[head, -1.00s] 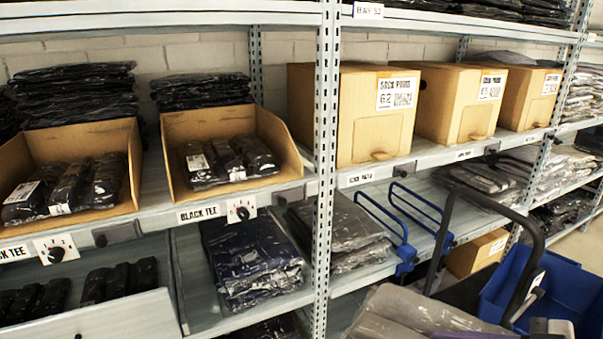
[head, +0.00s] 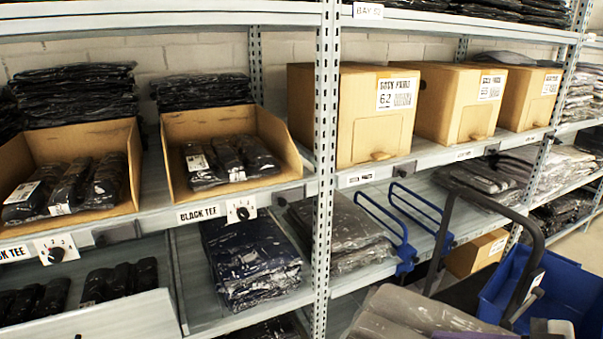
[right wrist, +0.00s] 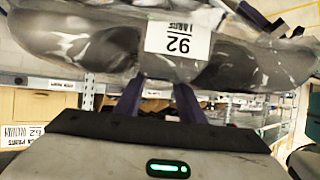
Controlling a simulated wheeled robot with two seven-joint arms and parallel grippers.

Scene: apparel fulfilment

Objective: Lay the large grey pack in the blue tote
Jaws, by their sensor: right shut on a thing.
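The large grey pack (head: 405,312) shows at the bottom edge of the head view, in clear glossy wrap. It fills the top of the right wrist view (right wrist: 80,45), with a white printed label on it. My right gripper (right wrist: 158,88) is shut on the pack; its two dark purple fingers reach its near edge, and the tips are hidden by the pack. The blue tote (head: 573,298) stands at the lower right of the head view, to the right of the pack and apart from it in the picture. Its inside is only partly visible. My left gripper is not in view.
A dark curved cart handle (head: 533,235) rises in front of the tote's left side. Shelving with a perforated upright (head: 325,150) stands along the left and back. Blue wire dividers (head: 405,250) stick out from the lower shelf. A small cardboard box (head: 476,254) sits behind the handle.

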